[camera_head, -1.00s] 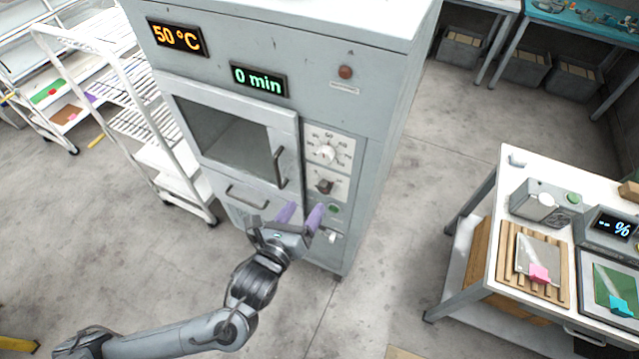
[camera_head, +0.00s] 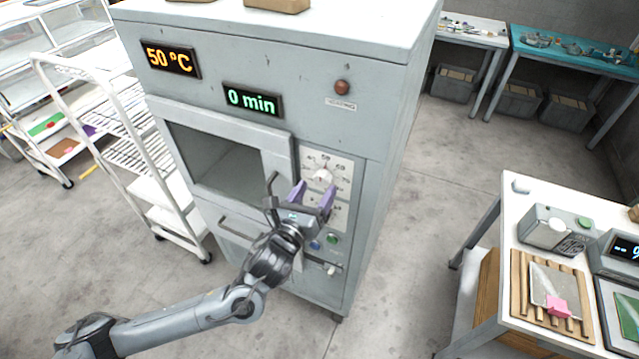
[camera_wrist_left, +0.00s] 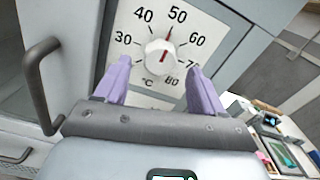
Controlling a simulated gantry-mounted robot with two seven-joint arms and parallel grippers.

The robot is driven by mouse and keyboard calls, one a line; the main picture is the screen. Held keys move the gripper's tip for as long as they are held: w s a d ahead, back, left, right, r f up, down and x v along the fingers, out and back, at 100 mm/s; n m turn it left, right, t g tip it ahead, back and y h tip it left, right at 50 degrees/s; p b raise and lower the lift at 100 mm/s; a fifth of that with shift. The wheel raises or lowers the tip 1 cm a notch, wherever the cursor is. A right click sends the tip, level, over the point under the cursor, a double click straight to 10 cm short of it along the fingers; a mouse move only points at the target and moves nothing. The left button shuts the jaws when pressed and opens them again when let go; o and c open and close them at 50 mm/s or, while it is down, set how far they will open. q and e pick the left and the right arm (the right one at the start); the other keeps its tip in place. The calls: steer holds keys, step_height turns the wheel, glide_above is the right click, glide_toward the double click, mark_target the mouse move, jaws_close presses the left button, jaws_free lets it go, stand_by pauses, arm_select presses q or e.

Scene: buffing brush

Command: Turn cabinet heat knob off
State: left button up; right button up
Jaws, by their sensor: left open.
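The grey cabinet (camera_head: 375,140) stands in the middle of the head view. A white round heat knob (camera_head: 323,176) sits on its temperature dial plate; in the left wrist view the knob (camera_wrist_left: 160,57) has its red pointer near 50. My left gripper (camera_head: 313,188) is open, its purple fingers pointing at the panel just below the knob. In the left wrist view the fingers (camera_wrist_left: 158,70) lie to either side of the knob's lower part; I cannot tell whether they touch it. The lower dark knob is hidden behind the gripper. The right gripper is out of view.
The cabinet's door handle (camera_wrist_left: 42,85) stands out close left of the gripper. A white rack (camera_head: 125,130) stands at left, a worktable (camera_head: 512,200) at right. The floor between cabinet and worktable is clear.

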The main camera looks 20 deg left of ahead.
mark_target(321, 183)
arm_select(q)
steer(key=shift+w, duration=1.55)
steer(key=shift+c, duration=0.3)
steer(key=shift+d, duration=0.1)
steer(key=c, duration=1)
